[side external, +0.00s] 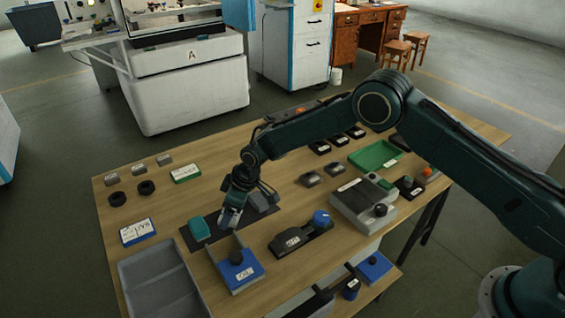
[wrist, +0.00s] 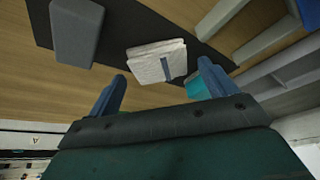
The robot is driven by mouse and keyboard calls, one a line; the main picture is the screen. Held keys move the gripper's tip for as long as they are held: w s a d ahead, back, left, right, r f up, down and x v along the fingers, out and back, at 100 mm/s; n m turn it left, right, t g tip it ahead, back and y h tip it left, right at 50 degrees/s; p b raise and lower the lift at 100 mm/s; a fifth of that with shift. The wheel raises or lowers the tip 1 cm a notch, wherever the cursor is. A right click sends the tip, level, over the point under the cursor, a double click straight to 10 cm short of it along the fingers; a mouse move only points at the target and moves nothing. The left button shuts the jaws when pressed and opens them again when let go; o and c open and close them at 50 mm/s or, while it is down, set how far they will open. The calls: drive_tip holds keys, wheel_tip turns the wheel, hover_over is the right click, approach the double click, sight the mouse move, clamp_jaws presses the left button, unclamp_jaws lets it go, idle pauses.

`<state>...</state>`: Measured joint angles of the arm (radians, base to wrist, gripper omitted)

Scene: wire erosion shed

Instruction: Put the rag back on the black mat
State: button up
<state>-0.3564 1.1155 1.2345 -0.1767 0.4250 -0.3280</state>
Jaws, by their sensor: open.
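The rag (wrist: 152,62) is a folded white cloth with a blue stripe. In the wrist view it lies flat at the black mat (wrist: 112,32), its lower edge at or slightly past the mat's edge; I cannot tell whether all of it rests on the mat. My gripper (wrist: 162,86) is open, with the rag ahead of and between its blue fingertips, apart from them. In the side view my gripper (side external: 231,213) is low over the mat (side external: 190,239) and largely hides the rag.
A teal block (side external: 199,229) and a grey block (wrist: 76,32) stand on the mat on either side. A blue-topped box (side external: 236,270) and a black holder with a blue knob (side external: 300,238) stand close in front. A grey tray (side external: 162,280) is at the left front.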

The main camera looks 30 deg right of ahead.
drive_tip(key=v, duration=1.1)
drive_tip(key=shift+d+r, duration=0.1)
drive_tip(key=shift+r, duration=0.1)
idle(0.4)
drive_tip(key=s+d+r+m+t+h, duration=0.1)
drive_tip(key=s+d+r+m, duration=0.1)
drive_tip(key=s+d+r, duration=0.7)
drive_tip(key=s+d+r+m, duration=0.2)
drive_tip(key=s+d+r, duration=0.35)
drive_tip(key=r, duration=0.65)
drive_tip(key=s+d+r+m+h, duration=0.1)
drive_tip(key=s+d, duration=0.3)
drive_tip(key=s, duration=0.8)
drive_tip(key=s+d+m+t+h, duration=0.1)
drive_tip(key=s+d+m, duration=0.3)
drive_tip(key=s, duration=0.8)
drive_tip(key=shift+s+d+r, duration=0.3)
drive_tip(key=shift+d+r, duration=0.05)
drive_tip(key=shift+d, duration=0.25)
